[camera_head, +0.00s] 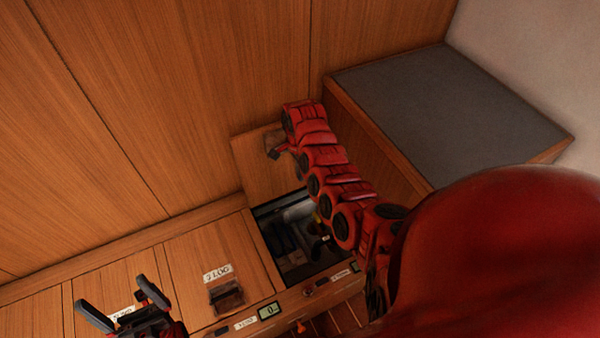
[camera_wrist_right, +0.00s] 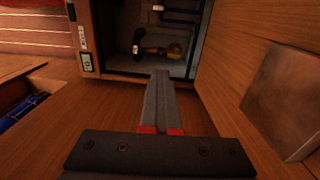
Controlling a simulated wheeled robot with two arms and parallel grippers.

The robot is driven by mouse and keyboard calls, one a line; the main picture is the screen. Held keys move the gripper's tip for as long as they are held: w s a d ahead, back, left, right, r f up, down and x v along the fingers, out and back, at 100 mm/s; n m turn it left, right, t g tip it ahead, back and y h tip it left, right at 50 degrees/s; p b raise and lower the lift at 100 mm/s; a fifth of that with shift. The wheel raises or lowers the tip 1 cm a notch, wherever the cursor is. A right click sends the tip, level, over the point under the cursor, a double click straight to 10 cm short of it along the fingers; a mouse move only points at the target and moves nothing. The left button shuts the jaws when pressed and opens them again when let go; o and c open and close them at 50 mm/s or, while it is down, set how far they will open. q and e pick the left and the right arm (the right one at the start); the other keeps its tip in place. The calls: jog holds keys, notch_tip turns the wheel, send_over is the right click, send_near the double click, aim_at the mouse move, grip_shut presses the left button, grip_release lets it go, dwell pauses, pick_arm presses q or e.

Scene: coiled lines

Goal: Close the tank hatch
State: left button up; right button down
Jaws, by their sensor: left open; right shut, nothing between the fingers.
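The tank hatch lid (camera_head: 252,165) is a wooden panel standing raised at the back of an open compartment (camera_head: 292,258). Dark fittings and pipes show inside, and the opening also shows in the right wrist view (camera_wrist_right: 150,62). My right gripper (camera_head: 274,153) is in front of the raised lid, partly hidden by its own arm. In the right wrist view its fingers (camera_wrist_right: 160,80) are shut and empty, pointing toward the opening. I cannot tell whether they touch the lid. My left gripper (camera_head: 123,303) is open and empty above the bench at lower left.
A small display (camera_head: 269,311) and labels line the front edge. A grey-topped box (camera_head: 450,110) stands to the right. The wood wall (camera_head: 180,90) is behind.

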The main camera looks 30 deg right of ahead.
dwell(0.7)
jog(key=c, duration=0.8)
grip_release()
notch_tip(320, 180, up, 17)
jog(key=w+p, duration=0.1)
jog(key=p, duration=0.3)
jog(key=shift+r, duration=0.2)
